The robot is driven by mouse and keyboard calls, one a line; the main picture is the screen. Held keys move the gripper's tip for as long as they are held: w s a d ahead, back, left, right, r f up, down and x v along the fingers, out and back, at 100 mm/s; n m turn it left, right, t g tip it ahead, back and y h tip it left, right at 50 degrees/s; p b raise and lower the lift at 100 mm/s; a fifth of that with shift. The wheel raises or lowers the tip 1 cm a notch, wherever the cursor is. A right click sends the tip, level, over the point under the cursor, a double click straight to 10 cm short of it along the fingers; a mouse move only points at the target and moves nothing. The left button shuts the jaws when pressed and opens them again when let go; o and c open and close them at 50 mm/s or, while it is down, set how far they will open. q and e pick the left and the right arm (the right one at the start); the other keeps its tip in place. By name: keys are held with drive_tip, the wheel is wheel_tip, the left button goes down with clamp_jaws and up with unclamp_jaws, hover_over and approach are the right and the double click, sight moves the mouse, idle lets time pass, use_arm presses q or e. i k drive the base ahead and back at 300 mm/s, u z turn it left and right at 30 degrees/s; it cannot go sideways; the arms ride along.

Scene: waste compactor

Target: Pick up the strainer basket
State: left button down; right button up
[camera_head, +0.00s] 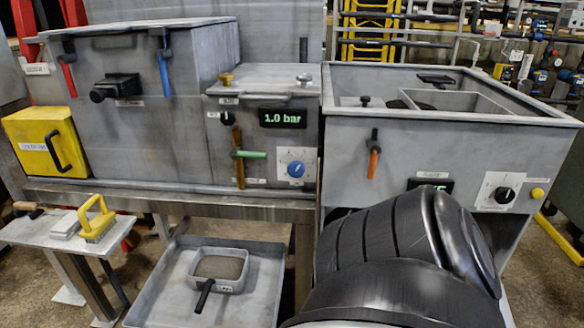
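A small square metal basket with a mesh-like grey-brown bottom, which looks like the strainer basket (242,284), sits in a shallow metal tray (262,306) low down, left of centre. A large black link of my own arm fills the lower right. Neither gripper shows in this view.
A grey machine with a 1.0 bar display (283,117) stands behind the tray. An open metal tank (350,140) stands to the right, partly hidden by my arm. A small side table (35,234) at left holds a yellow-handled brush (97,222).

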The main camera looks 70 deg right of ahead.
sight(224, 271)
drive_tip(key=z, duration=0.45)
drive_tip(key=i, duration=0.9)
drive_tip(key=z, duration=0.8)
